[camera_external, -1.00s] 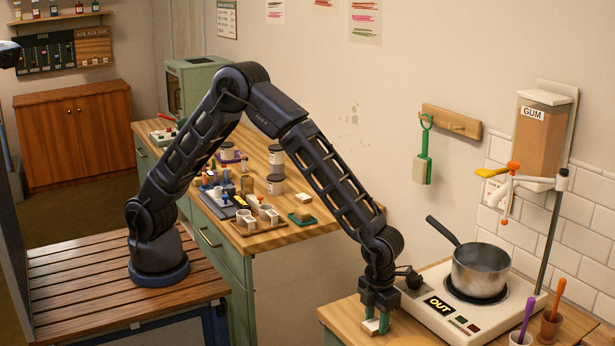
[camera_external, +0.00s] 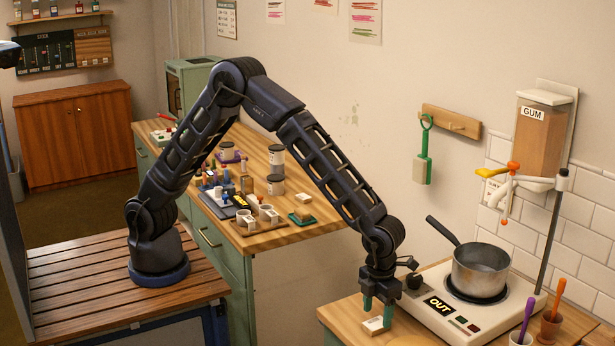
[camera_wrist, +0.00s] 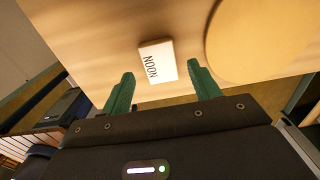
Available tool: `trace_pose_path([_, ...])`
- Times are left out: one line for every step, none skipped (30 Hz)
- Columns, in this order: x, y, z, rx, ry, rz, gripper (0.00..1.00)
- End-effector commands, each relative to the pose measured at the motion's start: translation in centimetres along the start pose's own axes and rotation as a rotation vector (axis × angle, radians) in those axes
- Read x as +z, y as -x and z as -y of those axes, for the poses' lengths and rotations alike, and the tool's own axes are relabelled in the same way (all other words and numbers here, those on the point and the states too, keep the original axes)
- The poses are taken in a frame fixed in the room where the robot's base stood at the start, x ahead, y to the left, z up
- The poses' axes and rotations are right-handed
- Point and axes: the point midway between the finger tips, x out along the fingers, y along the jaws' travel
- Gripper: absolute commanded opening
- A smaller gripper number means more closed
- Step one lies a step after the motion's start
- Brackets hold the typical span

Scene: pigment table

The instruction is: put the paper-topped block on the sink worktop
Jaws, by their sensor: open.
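The paper-topped block (camera_external: 373,325) rests flat on the wooden sink worktop (camera_external: 345,318), near its left front edge. In the wrist view the block (camera_wrist: 158,60) shows a white top marked "NOON" and lies a little beyond the fingertips. My gripper (camera_external: 377,309) is open just above the block, its green fingers apart. The fingers (camera_wrist: 160,70) also show in the wrist view on either side of the block, with nothing between them held.
A white hotplate (camera_external: 440,315) with a steel pan (camera_external: 480,270) stands just right of my gripper. A purple tool (camera_external: 526,318) and a terracotta pot (camera_external: 549,328) stand further right. A round pale wooden disc (camera_wrist: 260,40) lies right of the block in the wrist view.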

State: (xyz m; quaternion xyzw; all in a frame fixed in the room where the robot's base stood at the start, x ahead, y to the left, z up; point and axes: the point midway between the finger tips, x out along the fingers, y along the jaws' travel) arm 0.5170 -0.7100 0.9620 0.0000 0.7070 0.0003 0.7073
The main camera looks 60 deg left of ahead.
Motion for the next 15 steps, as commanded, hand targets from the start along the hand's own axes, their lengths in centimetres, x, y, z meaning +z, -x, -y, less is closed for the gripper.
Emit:
trace_pose_path([0.0, 1.1, 0.0, -0.003, 0.001, 0.001, 0.62])
trace_pose_path([0.1, 1.7, 0.0, -0.004, 0.001, 0.001, 0.62])
trace_pose_path([0.1, 2.5, 0.0, -0.003, 0.002, 0.001, 0.62])
trace_pose_path([0.1, 3.1, 0.0, -0.003, 0.002, 0.001, 0.62])
trace_pose_path([0.1, 3.7, 0.0, -0.003, 0.001, 0.001, 0.62])
trace_pose_path([0.1, 4.5, 0.0, -0.003, 0.000, 0.002, 0.62])
trace_pose_path([0.1, 5.1, 0.0, -0.003, 0.000, 0.002, 0.62])
trace_pose_path([0.1, 5.6, 0.0, -0.003, 0.000, 0.002, 0.62])
trace_pose_path([0.1, 6.2, 0.0, -0.002, 0.000, 0.001, 0.62])
trace_pose_path([0.1, 6.7, 0.0, -0.002, 0.000, 0.001, 0.62])
trace_pose_path([0.1, 7.1, 0.0, -0.002, 0.000, 0.001, 0.62])
trace_pose_path([0.1, 7.6, 0.0, -0.002, 0.000, 0.001, 0.62])
trace_pose_path([0.0, 8.0, 0.0, -0.001, 0.000, 0.001, 0.62])
trace_pose_path([0.0, 8.3, 0.0, -0.001, 0.000, 0.001, 0.62])
trace_pose_path([0.0, 8.6, 0.0, -0.001, 0.000, 0.001, 0.62])
